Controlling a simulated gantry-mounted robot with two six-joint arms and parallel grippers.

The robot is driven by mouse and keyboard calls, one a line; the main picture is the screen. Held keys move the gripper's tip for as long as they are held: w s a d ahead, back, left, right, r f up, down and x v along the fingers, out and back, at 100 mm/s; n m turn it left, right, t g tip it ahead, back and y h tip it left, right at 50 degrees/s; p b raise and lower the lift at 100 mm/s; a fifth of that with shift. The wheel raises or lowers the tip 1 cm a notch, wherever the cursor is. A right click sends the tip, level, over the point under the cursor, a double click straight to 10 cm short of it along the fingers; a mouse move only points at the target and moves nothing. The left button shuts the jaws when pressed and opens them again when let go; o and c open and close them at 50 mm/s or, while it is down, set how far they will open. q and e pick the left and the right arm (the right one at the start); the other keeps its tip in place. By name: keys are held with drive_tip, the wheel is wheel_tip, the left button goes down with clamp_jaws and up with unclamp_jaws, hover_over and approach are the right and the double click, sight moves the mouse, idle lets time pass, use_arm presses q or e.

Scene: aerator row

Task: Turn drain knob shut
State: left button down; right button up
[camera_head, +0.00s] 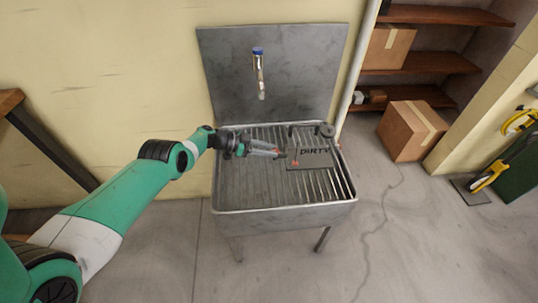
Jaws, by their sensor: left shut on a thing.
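A dark round knob-like part (326,131) sits at the back right corner of the metal sink (282,220); I cannot tell for sure if it is the drain knob. My left gripper (286,155) reaches in from the left over the slatted rack. It is shut at the left edge of a dark grey plate marked "DIRTY" (318,161), apart from the round part. The fingertips are small, so the exact contact is unclear. My right gripper is not in view.
A tap with a blue top (258,60) is on the grey back panel (225,70). A pipe (357,70) runs down the wall to the right. A cardboard box (410,130) stands on the floor near wooden shelves. The floor in front is clear.

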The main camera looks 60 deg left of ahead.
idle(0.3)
use_arm(q)
drive_tip(key=c, duration=0.9)
unclamp_jaws()
drive_tip(key=shift+o, duration=0.2)
drive_tip(key=p+v, duration=0.4)
drive_tip(key=v, duration=0.1)
drive_tip(key=shift+w+r, duration=0.15)
drive_tip(key=shift+r, duration=0.2)
drive_tip(key=p+v, duration=0.3)
drive_tip(key=v, duration=0.3)
drive_tip(key=shift+s+f, duration=0.25)
drive_tip(key=shift+s, duration=0.2)
drive_tip(key=shift+a, duration=0.15)
